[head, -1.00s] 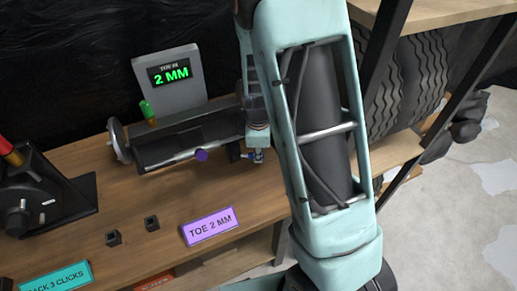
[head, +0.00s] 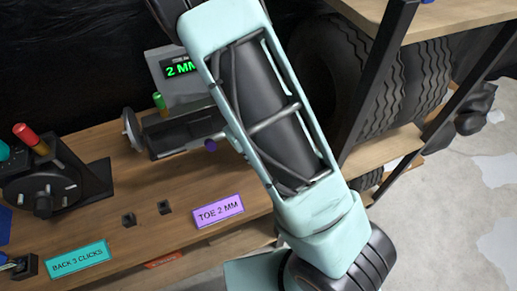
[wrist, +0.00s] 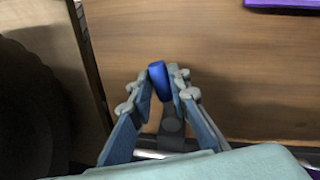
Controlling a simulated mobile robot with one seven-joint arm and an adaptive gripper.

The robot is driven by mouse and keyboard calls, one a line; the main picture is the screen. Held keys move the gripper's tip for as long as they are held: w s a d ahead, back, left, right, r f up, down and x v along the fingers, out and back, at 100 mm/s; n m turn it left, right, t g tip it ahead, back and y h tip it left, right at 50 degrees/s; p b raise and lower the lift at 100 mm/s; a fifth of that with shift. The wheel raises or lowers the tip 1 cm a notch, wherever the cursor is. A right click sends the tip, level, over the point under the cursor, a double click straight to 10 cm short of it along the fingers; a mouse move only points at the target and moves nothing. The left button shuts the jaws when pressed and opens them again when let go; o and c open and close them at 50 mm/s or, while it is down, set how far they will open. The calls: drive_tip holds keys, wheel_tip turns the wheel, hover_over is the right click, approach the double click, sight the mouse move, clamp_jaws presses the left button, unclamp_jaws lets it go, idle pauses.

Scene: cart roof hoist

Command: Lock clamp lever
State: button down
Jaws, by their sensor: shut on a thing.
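The clamp lever (wrist: 158,80) shows in the wrist view as a blue handle end on a dark pivot piece (wrist: 172,124) above the wooden bench top. My gripper (wrist: 161,84) has its two fingers closed on either side of the blue end. In the head view my arm hides the gripper and the lever. The dark toe fixture (head: 185,138) with a round disc end and a purple knob (head: 210,145) stands on the bench there, partly behind my arm. Its grey display box (head: 196,90) reads 2 MM in green.
A purple TOE 2 MM plate (head: 218,210) and a teal BACK 3 CLICKS plate (head: 78,258) lie along the bench (head: 150,185). Two small black blocks stand between them. A black dial device (head: 45,190) is at left. Tires (head: 395,90) and a shelf frame stand at right.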

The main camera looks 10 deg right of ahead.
drive_tip(key=shift+s+a+m+p, duration=0.1)
drive_tip(key=shift+a+m+p, duration=0.1)
drive_tip(key=shift+a+m, duration=0.35)
drive_tip(key=shift+a+m+p, duration=0.2)
drive_tip(key=shift+m, duration=0.55)
drive_tip(key=c, duration=1.8)
unclamp_jaws()
drive_tip(key=r, duration=0.4)
drive_tip(key=a+r, duration=0.1)
drive_tip(key=r, duration=0.3)
drive_tip(key=a+r, duration=0.1)
drive_tip(key=r, duration=0.3)
drive_tip(key=shift+s+a, duration=0.2)
drive_tip(key=shift+s, duration=0.05)
drive_tip(key=shift+f, duration=0.1)
